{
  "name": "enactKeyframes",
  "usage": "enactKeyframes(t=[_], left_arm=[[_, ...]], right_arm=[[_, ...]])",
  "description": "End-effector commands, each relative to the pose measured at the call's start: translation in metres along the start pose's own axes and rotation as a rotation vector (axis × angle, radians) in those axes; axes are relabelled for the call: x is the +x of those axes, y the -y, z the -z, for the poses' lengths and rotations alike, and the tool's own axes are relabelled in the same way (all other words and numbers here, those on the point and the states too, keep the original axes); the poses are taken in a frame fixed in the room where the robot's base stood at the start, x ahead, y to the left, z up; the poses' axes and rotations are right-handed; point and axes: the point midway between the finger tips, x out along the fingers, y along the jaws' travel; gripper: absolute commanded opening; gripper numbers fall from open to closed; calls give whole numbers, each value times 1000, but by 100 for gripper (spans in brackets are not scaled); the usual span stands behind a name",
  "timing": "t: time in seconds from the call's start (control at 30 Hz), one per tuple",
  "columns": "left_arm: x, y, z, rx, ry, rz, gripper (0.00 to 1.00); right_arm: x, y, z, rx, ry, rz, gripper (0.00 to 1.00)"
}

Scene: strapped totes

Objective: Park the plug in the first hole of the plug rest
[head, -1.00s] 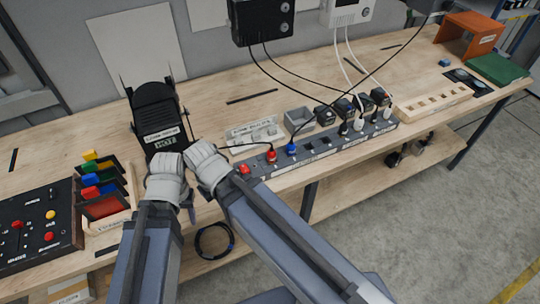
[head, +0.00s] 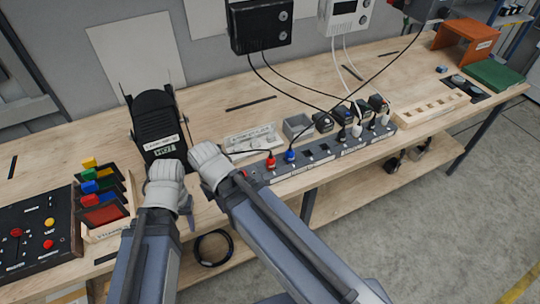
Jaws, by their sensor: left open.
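A long grey power strip (head: 320,162) lies along the bench's front edge. A red plug (head: 270,161) and a blue plug (head: 290,156) stand in its left part, with several black and white plugs at its right; which one the task means is not clear. A pale wooden block with a row of holes (head: 433,109), seemingly the plug rest, lies right of the strip; its holes look empty. My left gripper (head: 166,172) is open beside the black HOT device. My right gripper (head: 209,165) is just left of the strip, far from the rest; its fingertips are hidden.
The black HOT device (head: 157,125) stands behind my grippers. A coloured-block rack (head: 103,200) and control panel (head: 35,235) are at left. A pale tray (head: 254,138) and grey bin (head: 298,126) sit behind the strip. Cables hang from wall boxes (head: 260,25).

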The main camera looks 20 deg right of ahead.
Motion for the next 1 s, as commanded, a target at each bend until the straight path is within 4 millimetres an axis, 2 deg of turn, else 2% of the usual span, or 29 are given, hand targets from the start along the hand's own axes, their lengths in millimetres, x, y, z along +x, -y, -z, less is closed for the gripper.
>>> enactKeyframes(t=[0.03, 0.2, 0.4, 0.5, 0.67, 1.0], left_arm=[[-10, 1, -1, 0, 0, 0, 50], [-31, 3, -2, -1, 0, 0, 50], [-48, 4, -3, -2, 0, -1, 50], [-52, 5, -3, -3, 0, -1, 50], [-54, 5, -3, -3, 0, -1, 50], [-44, 4, -3, -2, 0, -1, 50]], right_arm=[[-9, -17, 15, 116, 1, 9, 27], [-25, -90, 54, 642, 7, 48, 46], [-35, -172, 77, 1167, 20, 86, 69], [-37, -199, 80, 1332, 26, 97, 76], [-37, -217, 80, 1450, 30, 106, 76], [-28, -216, 80, 1456, 30, 106, 76]])
